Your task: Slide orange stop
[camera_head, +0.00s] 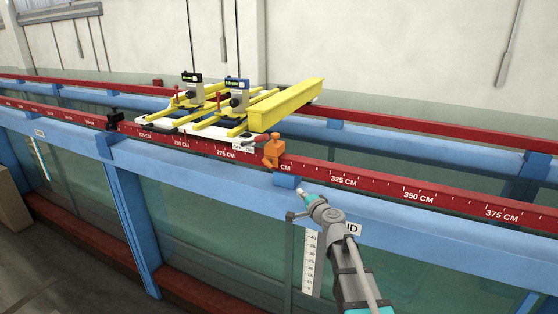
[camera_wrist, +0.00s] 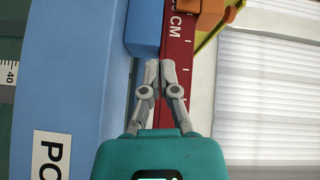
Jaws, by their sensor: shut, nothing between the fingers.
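The orange stop (camera_head: 273,152) sits on the red rail (camera_head: 385,188) in the head view, near the right end of the carriage and covering part of the scale. In the wrist view, part of the orange stop (camera_wrist: 212,22) shows at the upper right, cut off by the frame edge. My gripper (camera_head: 301,192) is below and to the right of the stop in the head view, apart from it. In the wrist view, my gripper (camera_wrist: 161,65) has its fingers together and empty, over the edge of the red rail (camera_wrist: 177,55) beside a blue block (camera_wrist: 142,30).
A carriage with yellow beams (camera_head: 287,103) and gauges stands on the rails left of the stop. A black stop (camera_head: 115,118) is farther left on the rail. The blue flume beam (camera_head: 400,237) runs in front. The rail right of the stop is clear.

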